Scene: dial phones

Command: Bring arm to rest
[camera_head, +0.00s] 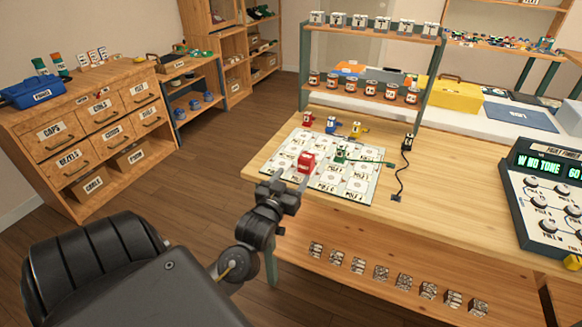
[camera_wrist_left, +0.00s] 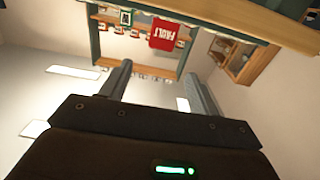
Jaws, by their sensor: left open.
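My left gripper (camera_head: 291,178) is open over the near left edge of the white card board (camera_head: 366,193) on the wooden bench. Nothing shows between its fingers. A red block (camera_head: 306,161) stands just beyond the fingertips, and in the head view I cannot tell the gap. In the left wrist view, my left gripper (camera_wrist_left: 158,85) has its fingers wide apart. A red piece marked FAULT (camera_wrist_left: 165,34) shows upside down beyond them, apart from the fingers. My right gripper is in neither view.
A green figure (camera_head: 341,153) stands on the board, with small red, blue and yellow figures behind it. A shelf rack (camera_head: 374,36) rises at the back. A control panel (camera_head: 545,195) is at right. A drawer cabinet (camera_head: 75,195) stands left, across open floor.

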